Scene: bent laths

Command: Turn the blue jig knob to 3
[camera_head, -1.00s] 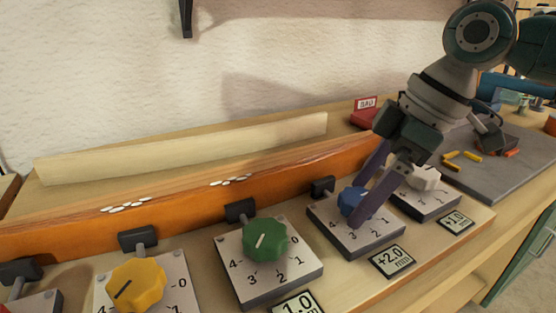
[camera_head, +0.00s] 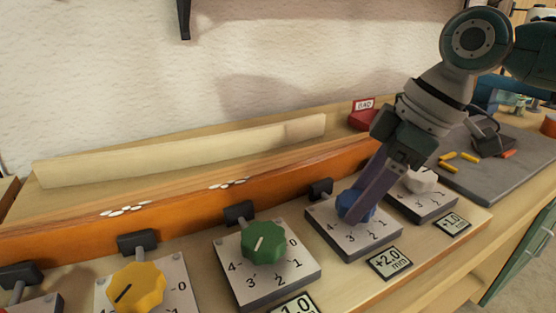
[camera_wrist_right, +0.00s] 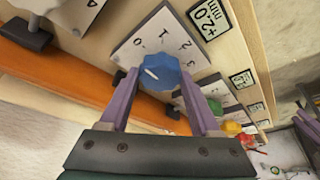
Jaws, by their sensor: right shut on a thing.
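The blue knob (camera_head: 347,206) is a scalloped dial on a square white plate (camera_head: 330,237) printed with numbers. My right gripper (camera_head: 357,207) reaches down over it, with its purple fingers shut on the knob. In the right wrist view the blue knob (camera_wrist_right: 163,68) sits between the two fingers of the gripper (camera_wrist_right: 160,77). Its short white pointer line points to the left there, towards the upper left, on the side of the 0; I cannot tell the exact reading. In the head view a finger hides the pointer.
A green knob (camera_head: 265,243) and a yellow knob (camera_head: 136,286) stand to the left, a white knob (camera_head: 422,180) close on the right. A +2.0 mm card (camera_head: 389,262) lies in front. An orange strip (camera_head: 170,215) runs behind the knobs, with a pale lath (camera_head: 180,152) behind it.

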